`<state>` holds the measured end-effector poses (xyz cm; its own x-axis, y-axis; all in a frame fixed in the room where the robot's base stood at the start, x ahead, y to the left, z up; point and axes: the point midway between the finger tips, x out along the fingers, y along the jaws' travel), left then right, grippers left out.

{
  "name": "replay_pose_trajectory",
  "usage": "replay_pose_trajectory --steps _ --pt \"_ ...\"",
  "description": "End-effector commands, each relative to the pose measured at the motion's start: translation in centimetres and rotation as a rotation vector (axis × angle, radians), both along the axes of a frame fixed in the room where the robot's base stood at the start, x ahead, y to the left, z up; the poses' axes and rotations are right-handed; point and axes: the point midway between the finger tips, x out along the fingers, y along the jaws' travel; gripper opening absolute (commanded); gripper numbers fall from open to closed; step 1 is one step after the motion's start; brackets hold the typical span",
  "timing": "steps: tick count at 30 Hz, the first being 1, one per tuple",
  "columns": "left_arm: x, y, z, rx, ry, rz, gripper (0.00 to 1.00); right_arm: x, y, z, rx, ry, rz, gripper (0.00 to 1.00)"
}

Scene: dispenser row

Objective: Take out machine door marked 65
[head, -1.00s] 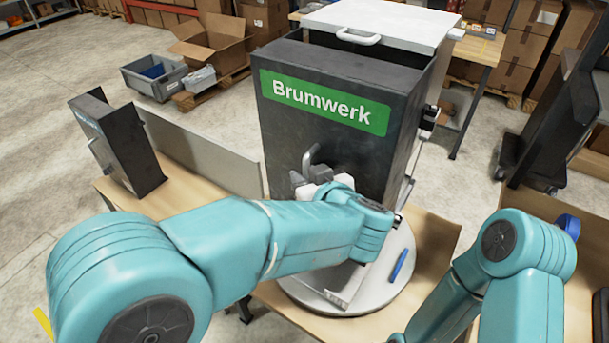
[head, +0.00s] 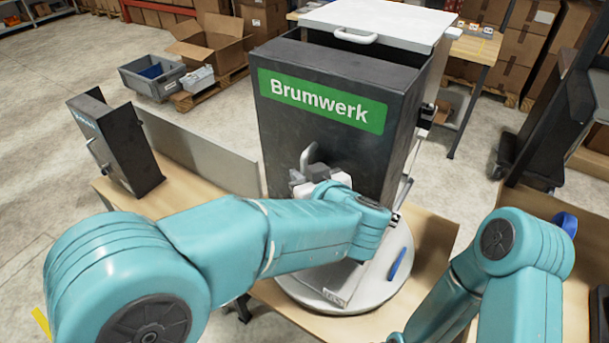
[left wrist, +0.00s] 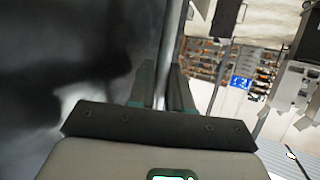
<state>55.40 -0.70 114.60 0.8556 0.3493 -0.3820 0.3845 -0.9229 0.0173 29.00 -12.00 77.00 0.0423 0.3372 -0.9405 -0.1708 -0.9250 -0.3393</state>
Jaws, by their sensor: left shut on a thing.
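The machine (head: 405,140) is a tall dark box with a white lid, standing on a round grey turntable (head: 300,293). Its dark front panel (head: 270,140) carries a green Brumwerk label. A grey handle (head: 306,158) stands out from the front. My left gripper (head: 303,178) is at this handle, partly hidden by its own wrist. In the left wrist view, the left gripper (left wrist: 161,88) is shut on an upright grey bar (left wrist: 170,50) beside a dark surface. A pale plate (head: 335,298) low at the front has small marks that I cannot read. My right gripper is out of view.
A blue pen-like object (head: 398,266) lies on the turntable's right. A smaller dark unit (head: 128,145) and a grey panel (head: 205,155) stand on the wooden table to the left. A dark wheeled stand (head: 555,130) is at the right. Open floor lies left of the table.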

Motion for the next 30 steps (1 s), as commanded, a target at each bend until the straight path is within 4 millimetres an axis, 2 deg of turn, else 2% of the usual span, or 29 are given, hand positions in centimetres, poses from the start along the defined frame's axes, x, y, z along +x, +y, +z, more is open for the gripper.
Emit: replay_pose_trajectory --steps 22,30 --pt "-0.03 0.01 -0.12 0.0 0.002 0.001 0.0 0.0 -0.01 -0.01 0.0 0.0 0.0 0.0" --pt "0.03 -0.01 0.5 -0.002 -0.005 0.001 0.0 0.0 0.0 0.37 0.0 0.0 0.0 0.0"
